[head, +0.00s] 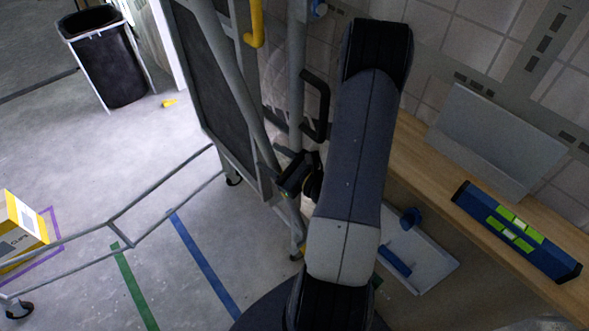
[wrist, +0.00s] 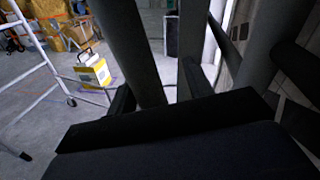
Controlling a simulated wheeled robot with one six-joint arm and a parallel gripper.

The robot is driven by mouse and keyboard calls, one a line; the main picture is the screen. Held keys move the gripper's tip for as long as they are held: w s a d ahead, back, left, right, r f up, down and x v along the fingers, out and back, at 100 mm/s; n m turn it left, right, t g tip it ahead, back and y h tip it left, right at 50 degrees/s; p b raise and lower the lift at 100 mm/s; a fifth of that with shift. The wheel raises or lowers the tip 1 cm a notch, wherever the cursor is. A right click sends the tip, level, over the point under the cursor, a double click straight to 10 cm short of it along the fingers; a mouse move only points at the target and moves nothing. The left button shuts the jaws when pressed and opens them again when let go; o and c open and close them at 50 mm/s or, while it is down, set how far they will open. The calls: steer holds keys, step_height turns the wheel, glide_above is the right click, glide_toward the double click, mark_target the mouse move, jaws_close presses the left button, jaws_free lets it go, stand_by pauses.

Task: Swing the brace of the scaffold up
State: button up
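The scaffold's grey metal frame shows in the head view, with an upright post (head: 297,75) and a slanting grey tube (head: 236,88) that looks like the brace. The tube runs from the upper left down to my gripper (head: 292,178). In the wrist view a dark tube (wrist: 130,50) comes down between the two fingers of my gripper (wrist: 155,90). It is close to the left finger, and a bright gap shows between it and the right finger. The fingers look open around the tube. My arm hides part of the scaffold's lower right.
A dark panel (head: 215,85) stands behind the tube. A wooden bench (head: 415,155) with a blue level (head: 517,232) runs along the right wall. A white tray (head: 425,262) lies below it. A yellow box (head: 18,235) and a black bin (head: 112,65) stand left. Floor between is mostly clear.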

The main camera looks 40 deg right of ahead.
steer(key=p+v, duration=0.2)
steer(key=v, duration=0.9)
steer(key=shift+s+p, duration=0.2)
steer(key=shift+p, duration=0.15)
stand_by(0.3)
steer(key=shift+p, duration=0.35)
